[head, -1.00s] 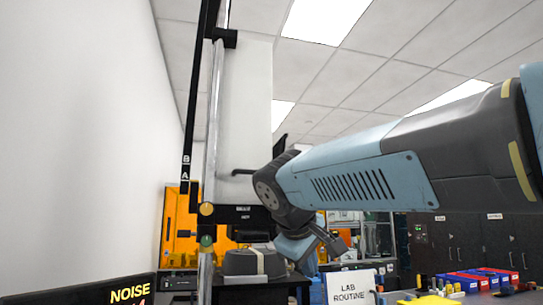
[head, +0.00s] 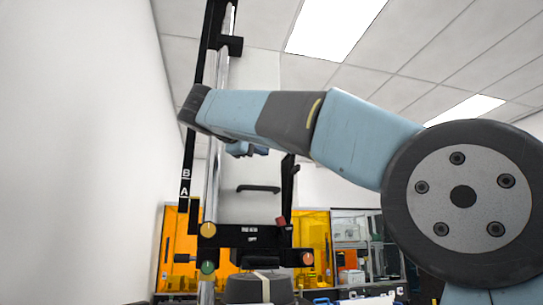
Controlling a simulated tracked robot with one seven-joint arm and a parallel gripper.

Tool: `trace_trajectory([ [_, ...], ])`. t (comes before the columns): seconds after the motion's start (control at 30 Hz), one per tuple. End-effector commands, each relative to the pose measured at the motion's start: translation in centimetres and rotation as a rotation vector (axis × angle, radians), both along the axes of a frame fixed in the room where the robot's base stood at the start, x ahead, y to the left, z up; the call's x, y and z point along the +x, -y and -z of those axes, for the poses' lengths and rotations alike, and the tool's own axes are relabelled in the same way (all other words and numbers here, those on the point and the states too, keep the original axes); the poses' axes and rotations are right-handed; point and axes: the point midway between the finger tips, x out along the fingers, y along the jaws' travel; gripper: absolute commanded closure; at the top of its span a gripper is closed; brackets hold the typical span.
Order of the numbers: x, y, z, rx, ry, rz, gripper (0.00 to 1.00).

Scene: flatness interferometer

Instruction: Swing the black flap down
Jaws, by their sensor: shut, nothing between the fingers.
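A thin black upright piece (head: 287,190), which looks like the black flap, stands beside the right edge of the white panel (head: 250,210) in the head view. Its upper end lies close below my arm. I cannot tell from this view exactly how it is hinged. My arm crosses in front of the upper part of the panel, with its wrist end at the left. Small blue parts of my wrist show below the arm, above and left of the black piece. My gripper's fingers are hidden behind the arm.
A black rail marked A and B (head: 186,180) and a silver post (head: 212,150) stand at the left. A dark handle (head: 258,188) is on the panel, above a black crossbar (head: 250,236) with coloured knobs. A white wall is at far left; orange screens (head: 312,235) stand behind.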

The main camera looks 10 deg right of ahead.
Motion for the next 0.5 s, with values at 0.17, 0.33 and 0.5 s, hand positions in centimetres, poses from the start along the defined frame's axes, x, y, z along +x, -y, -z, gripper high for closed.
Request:
trace_trajectory([
  [0.17,2.0,1.7,0.3,0.001,-0.001,-0.006,1.00],
  [0.33,4.1,3.7,0.5,0.001,0.000,-0.009,1.00],
  [0.5,6.2,5.7,0.8,0.001,-0.001,-0.010,1.00],
])
